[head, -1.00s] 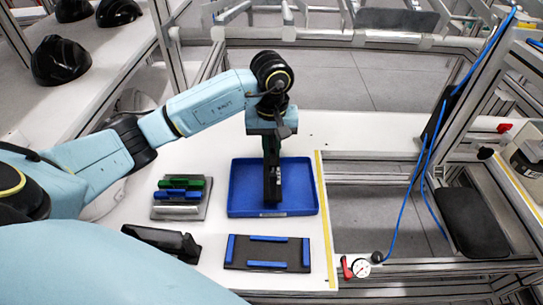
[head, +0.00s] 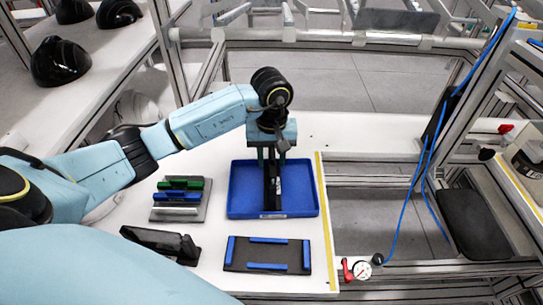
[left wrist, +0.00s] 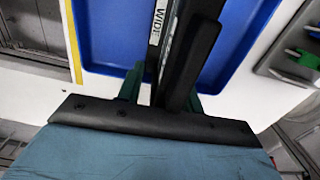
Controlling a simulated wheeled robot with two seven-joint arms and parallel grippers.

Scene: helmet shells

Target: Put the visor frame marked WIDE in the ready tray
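The black visor frame (head: 272,190) is in the blue tray (head: 238,208). In the left wrist view, the frame (left wrist: 179,45) carries a white label reading WIDE. My left gripper (head: 272,152) is directly above the tray, pointing down. Its green fingers stand apart on both sides of the frame's near end; in the left wrist view, the gripper (left wrist: 165,92) shows the same spread. The frame's contact with the tray floor is hard to see. My right gripper is not in view.
A grey rack (head: 180,213) with green and blue pieces stands left of the tray. A black stand (head: 162,243) and a dark plate (head: 235,265) with blue bars lie in front. A gauge (head: 361,269) is at right. Black helmet shells (head: 60,62) sit on the left bench.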

